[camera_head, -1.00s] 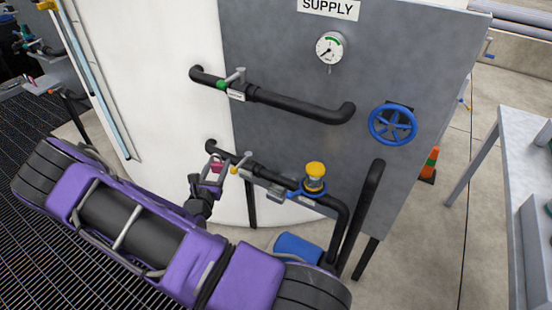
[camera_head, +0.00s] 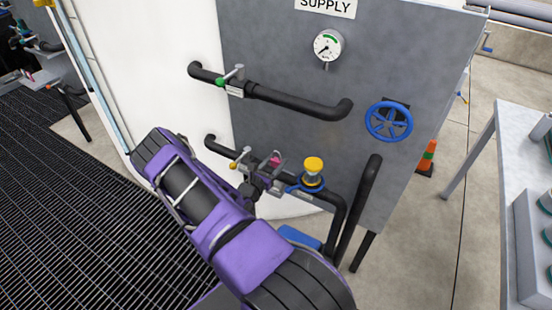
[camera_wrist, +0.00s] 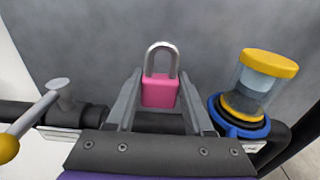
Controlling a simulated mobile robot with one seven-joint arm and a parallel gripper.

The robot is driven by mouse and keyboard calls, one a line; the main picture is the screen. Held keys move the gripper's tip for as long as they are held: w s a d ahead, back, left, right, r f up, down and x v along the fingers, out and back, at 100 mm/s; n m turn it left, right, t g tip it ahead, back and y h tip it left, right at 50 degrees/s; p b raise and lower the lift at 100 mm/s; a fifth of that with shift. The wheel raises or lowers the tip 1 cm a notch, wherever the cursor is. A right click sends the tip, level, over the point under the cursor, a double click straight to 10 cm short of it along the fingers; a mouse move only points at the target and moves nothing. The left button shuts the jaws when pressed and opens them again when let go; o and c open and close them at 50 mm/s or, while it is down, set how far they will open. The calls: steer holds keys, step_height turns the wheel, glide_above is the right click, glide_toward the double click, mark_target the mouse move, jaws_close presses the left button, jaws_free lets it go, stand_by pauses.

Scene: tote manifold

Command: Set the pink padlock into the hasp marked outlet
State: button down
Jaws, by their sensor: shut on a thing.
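The pink padlock (camera_wrist: 159,92) is upright between the two fingers of my gripper (camera_wrist: 160,105) in the wrist view, its silver shackle pointing up. In the head view the padlock (camera_head: 276,160) shows as a small pink spot at my gripper (camera_head: 266,172), in front of the lower black pipe (camera_head: 225,150). My gripper is shut on it. I cannot make out a hasp marked outlet; the small plates on the lower pipe (camera_wrist: 60,133) are unreadable.
A yellow-knobbed lever (camera_wrist: 30,122) is left of my gripper. A yellow-capped clear cup in a blue collar (camera_wrist: 262,82) is close on the right. Above are a green-marked lever (camera_head: 228,77), gauge (camera_head: 328,46) and blue handwheel (camera_head: 388,122). A grey panel (camera_head: 290,75) stands behind.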

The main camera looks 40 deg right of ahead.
mark_target(276, 180)
steer(key=shift+f+b, duration=3.85)
steer(key=shift+f, duration=1)
steer(key=shift+c, duration=1)
jaws_free()
steer(key=p+v, duration=0.1)
steer(key=v, duration=1.6)
steer(key=shift+a, duration=0.25)
